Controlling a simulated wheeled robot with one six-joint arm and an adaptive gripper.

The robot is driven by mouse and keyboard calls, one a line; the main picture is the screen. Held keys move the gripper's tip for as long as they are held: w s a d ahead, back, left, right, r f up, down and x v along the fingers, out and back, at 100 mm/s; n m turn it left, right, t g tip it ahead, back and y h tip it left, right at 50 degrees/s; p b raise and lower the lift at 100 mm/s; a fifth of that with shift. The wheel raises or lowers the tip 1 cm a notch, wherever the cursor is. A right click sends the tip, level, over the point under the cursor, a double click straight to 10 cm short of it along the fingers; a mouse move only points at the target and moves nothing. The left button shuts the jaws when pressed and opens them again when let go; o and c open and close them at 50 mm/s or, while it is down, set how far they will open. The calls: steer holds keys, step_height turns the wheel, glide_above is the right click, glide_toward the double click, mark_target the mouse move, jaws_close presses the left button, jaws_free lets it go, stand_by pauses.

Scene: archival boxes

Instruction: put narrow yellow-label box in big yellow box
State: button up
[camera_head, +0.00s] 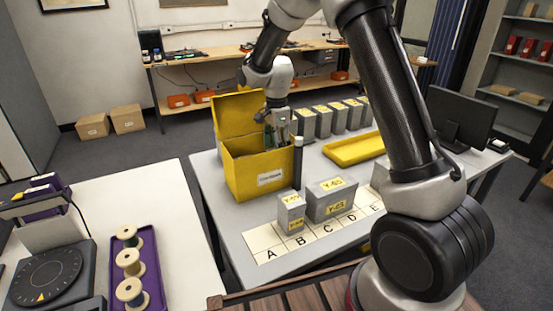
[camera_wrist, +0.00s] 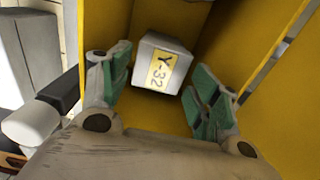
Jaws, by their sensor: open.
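The big yellow box (camera_head: 243,183) stands on the grey table with its lid raised at the back. My gripper (camera_head: 277,128) is over its opening and partly inside. In the wrist view, a small grey box (camera_wrist: 152,62) with a yellow label reading Y-32 lies inside between yellow walls (camera_wrist: 268,70). My green-padded fingers (camera_wrist: 163,92) are spread on either side of it, with gaps visible. The head view does not show this box. A narrow grey box with yellow labels (camera_head: 291,215) stands on the lettered strip, beside a wider grey box (camera_head: 332,200) marked Y-65.
Several grey boxes with yellow labels (camera_head: 323,122) stand in a row at the back. A shallow yellow tray (camera_head: 352,150) lies right of the yellow box. A dark upright post (camera_head: 298,163) stands close to its right side. The lettered strip (camera_head: 266,240) has bare room at A.

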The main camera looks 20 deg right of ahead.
step_height(320, 180, up, 5)
steer(key=shift+r, duration=0.2)
steer(key=s+d+r+n+t, duration=0.2)
steer(key=s+d+r+n, duration=0.5)
steer(key=s+r, duration=0.6)
steer(key=s+d+r+n+t, duration=0.1)
steer(key=s+d+n, duration=0.2)
steer(key=s, duration=0.7)
steer(key=s+d+n+t, duration=0.1)
steer(key=s+d+n, duration=0.2)
steer(key=s, duration=0.8)
steer(key=n, duration=0.2)
steer(key=shift+s+d+r+n, duration=0.15)
steer(key=shift+d+r+n, duration=0.2)
steer(key=shift+r+n, duration=0.05)
